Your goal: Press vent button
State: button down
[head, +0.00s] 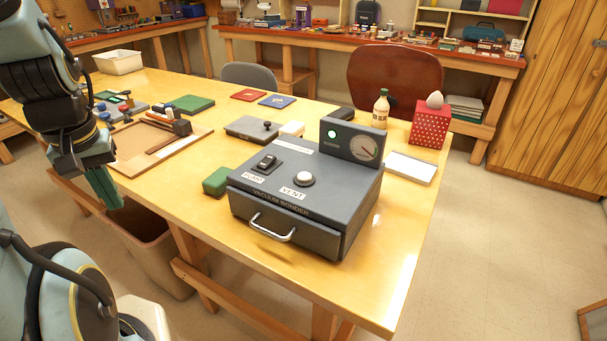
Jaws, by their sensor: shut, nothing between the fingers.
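The vent button (304,178) is a round white button in a dark ring on the sloped top of the grey vacuum bonder (330,200). A label reading VENT (295,193) lies just in front of it. A pump switch (267,161) sits to its left. An upright panel at the back holds a lit green lamp (332,134) and a round gauge (363,147). My gripper (112,200) is shut and empty, pointing down at the left, off the table's front edge and well apart from the bonder.
A green block (216,181) stands against the bonder's left side. A grey plate with a knob (252,128) lies behind it. A bottle (381,108), a red dotted box (430,124) and a white pad (411,167) are at the right. A bin (150,245) stands below my gripper.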

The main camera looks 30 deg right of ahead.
aim_at(305, 177)
jog(key=i+z, duration=0.15)
jog(key=z, duration=0.2)
jog(key=i+j+z, duration=0.1)
jog(key=z, duration=0.25)
jog(key=i+z, duration=0.1)
jog(key=z, duration=0.3)
